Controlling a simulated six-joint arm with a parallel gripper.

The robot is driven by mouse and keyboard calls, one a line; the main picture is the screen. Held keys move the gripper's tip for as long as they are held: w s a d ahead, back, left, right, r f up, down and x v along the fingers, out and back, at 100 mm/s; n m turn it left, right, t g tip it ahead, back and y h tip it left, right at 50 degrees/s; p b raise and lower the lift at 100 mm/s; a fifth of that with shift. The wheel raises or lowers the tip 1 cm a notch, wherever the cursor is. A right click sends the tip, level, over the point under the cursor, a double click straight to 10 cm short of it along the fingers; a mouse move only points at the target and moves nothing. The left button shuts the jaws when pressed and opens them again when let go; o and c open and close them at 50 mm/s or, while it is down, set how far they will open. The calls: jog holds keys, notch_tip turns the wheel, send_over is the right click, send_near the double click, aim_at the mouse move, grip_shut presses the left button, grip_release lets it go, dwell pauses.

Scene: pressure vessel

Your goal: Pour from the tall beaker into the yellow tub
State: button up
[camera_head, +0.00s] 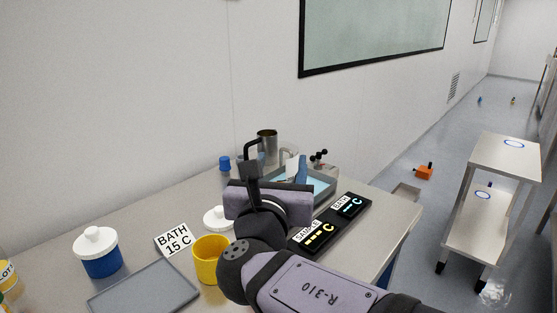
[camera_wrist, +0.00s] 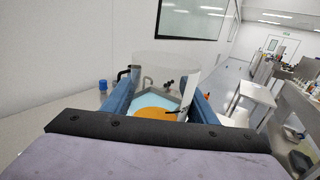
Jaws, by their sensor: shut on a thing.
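The tall beaker (camera_wrist: 160,70) is clear glass with orange liquid (camera_wrist: 155,113) inside. In the wrist view it stands between the two blue fingers of my gripper (camera_wrist: 162,95), which is shut on it. In the head view my gripper (camera_head: 301,169) is near the blue water bath, and my wrist mostly hides the beaker. I cannot tell how far the beaker's base is above the bath. The yellow tub (camera_head: 208,262) stands on the table in front of and left of my gripper, partly covered by my arm. Its inside is barely seen.
A metal jug (camera_head: 267,143) and blue-capped bottle (camera_head: 225,163) stand behind. The bath tray (camera_head: 325,191) and black displays (camera_head: 328,226) are at right. A white-lidded blue jar (camera_head: 99,254), grey tray (camera_head: 145,292), BATH 15 C sign (camera_head: 174,239) and white lid (camera_head: 217,217) surround the tub.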

jog(key=a+f+n+y, duration=0.2)
jog(key=a+f+y, duration=0.2)
jog(key=a+f, duration=0.1)
jog(key=shift+w+a+f+n, duration=0.25)
jog(key=shift+w+f+n, duration=0.1)
jog(key=shift+f, duration=0.15)
jog(key=shift+f, duration=0.1)
jog(key=n+p, duration=0.1)
jog(key=p, duration=0.1)
jog(key=a+n+p, duration=0.1)
jog(key=p, duration=0.1)
jog(key=a+n+p, duration=0.1)
jog(key=p, duration=0.1)
jog(key=shift+w+r+n+g+p, duration=0.25)
jog(key=shift+r+n+g+p, duration=0.05)
jog(key=shift+n, duration=0.05)
dwell(0.4)
jog(key=shift+w+a+r+n+p, duration=0.1)
jog(key=shift+a+n+p, duration=0.4)
jog(key=shift+p, duration=0.7)
jog(key=shift+a+n+g+p, duration=0.1)
jog(key=shift+n+g+p, duration=0.2)
jog(key=shift+p, duration=0.05)
